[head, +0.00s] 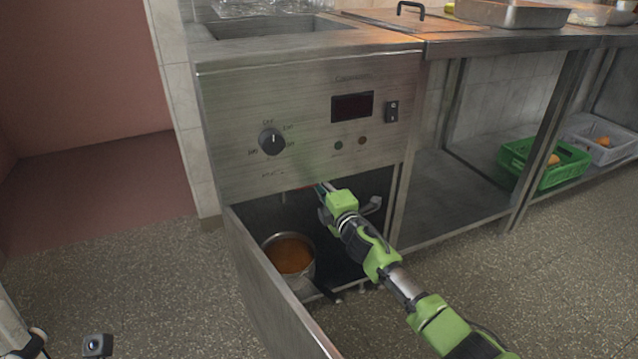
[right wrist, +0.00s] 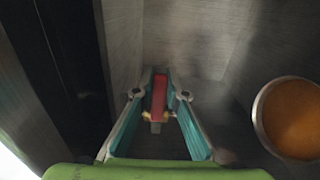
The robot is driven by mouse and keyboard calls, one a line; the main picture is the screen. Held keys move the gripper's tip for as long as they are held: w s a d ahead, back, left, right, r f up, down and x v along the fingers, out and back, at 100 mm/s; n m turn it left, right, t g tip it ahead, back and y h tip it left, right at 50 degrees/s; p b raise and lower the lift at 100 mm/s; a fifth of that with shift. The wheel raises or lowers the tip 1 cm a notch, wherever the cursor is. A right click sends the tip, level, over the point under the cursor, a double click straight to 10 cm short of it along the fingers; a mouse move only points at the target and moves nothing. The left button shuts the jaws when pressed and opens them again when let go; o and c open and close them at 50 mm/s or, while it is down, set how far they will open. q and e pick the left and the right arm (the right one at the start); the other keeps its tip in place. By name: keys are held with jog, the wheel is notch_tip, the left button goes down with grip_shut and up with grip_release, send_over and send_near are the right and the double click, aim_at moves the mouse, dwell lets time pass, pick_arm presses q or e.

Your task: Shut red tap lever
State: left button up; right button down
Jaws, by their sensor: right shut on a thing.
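The red tap lever (right wrist: 160,90) shows in the right wrist view, upright in the picture, between the two teal fingers of my right gripper (right wrist: 161,84). A small brass-coloured fitting (right wrist: 153,117) sits at its near end. My right gripper is shut on the lever. In the head view my right gripper (head: 321,188) reaches into the open cabinet under the control panel; the lever is mostly hidden there by the gripper and the cabinet's upper edge.
A steel pot of orange liquid (head: 290,256) stands inside the cabinet, left of my right arm; it also shows in the right wrist view (right wrist: 294,118). The open cabinet door (head: 268,287) stands out at the left. A control knob (head: 271,141) is on the panel above.

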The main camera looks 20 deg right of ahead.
jog(key=c, duration=2)
grip_release()
jog(key=shift+s, duration=0.1)
jog(key=s, duration=1.2)
jog(key=shift+d, duration=0.15)
